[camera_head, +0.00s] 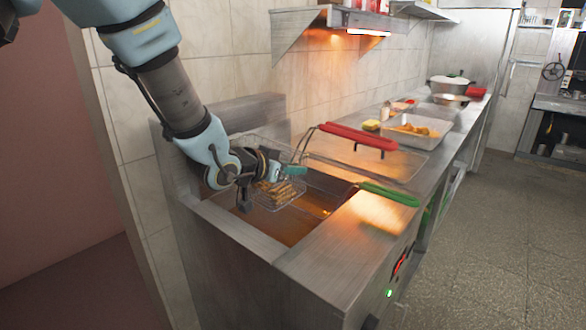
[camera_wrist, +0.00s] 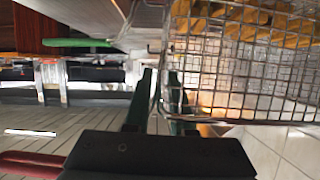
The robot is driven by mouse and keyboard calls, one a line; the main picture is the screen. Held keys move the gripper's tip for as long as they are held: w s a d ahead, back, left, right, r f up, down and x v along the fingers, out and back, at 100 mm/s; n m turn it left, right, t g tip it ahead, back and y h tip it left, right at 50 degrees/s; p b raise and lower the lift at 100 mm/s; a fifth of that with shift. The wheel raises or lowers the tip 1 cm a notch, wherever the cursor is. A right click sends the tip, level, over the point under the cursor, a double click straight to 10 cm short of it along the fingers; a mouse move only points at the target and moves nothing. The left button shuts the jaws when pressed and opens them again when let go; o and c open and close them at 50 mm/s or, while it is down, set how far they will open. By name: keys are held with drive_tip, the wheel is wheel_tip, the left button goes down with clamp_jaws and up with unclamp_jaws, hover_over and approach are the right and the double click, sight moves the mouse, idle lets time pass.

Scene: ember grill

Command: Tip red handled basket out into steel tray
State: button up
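The red handled basket is a wire basket (camera_head: 280,196) with golden fries in its bottom, raised above the oil at the fryer. Its red handle (camera_head: 358,135) sticks out to the right, above the counter. In the wrist view its mesh (camera_wrist: 245,70) fills the upper right. My gripper (camera_head: 297,171) is at the basket's near edge; in the wrist view its fingers (camera_wrist: 160,85) are close together with the basket's wire edge between them, and look shut on it. The exact contact is partly hidden. The steel tray (camera_head: 405,142) with some golden food stands farther along the counter.
A green handle (camera_head: 390,193) lies low across the fryer front, below the red one. The oil vat (camera_head: 265,222) is under my gripper. A tiled wall and a shelf (camera_head: 350,19) with a heat lamp stand behind. Pots (camera_head: 450,86) are farther back. The floor at right is clear.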

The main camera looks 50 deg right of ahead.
drive_tip(key=shift+o, duration=1)
drive_tip(key=b+v, duration=0.2)
drive_tip(key=v, duration=0.9)
drive_tip(key=w+a+f+n+t+y, duration=0.3)
drive_tip(key=w+a+n+y, duration=0.1)
drive_tip(key=w+a, duration=0.55)
drive_tip(key=w+a+f+n+t+y, duration=0.3)
drive_tip(key=w+a+n, duration=0.1)
drive_tip(key=w+a, duration=0.6)
drive_tip(key=a+f+n+y, duration=0.1)
drive_tip(key=a+n+y, duration=0.1)
drive_tip(key=a, duration=0.7)
drive_tip(key=s+a+f+n+g+y, duration=0.1)
drive_tip(key=a+f+n+y, duration=0.1)
drive_tip(key=a, duration=0.7)
drive_tip(key=shift+f+n+g+y, duration=0.25)
drive_tip(key=shift+n+g+y, duration=0.05)
drive_tip(key=shift+n+y, duration=0.35)
drive_tip(key=shift+o, duration=0.8)
drive_tip(key=s+a+f+n+g+y, duration=0.1)
drive_tip(key=s+a+n+g, duration=0.2)
drive_tip(key=s+a, duration=0.3)
drive_tip(key=a+n, duration=0.1)
drive_tip(key=a, duration=0.1)
drive_tip(key=shift+a, duration=0.3)
drive_tip(key=shift+o, duration=0.3)
drive_tip(key=shift+s+f, duration=0.15)
drive_tip(key=shift+s, duration=0.05)
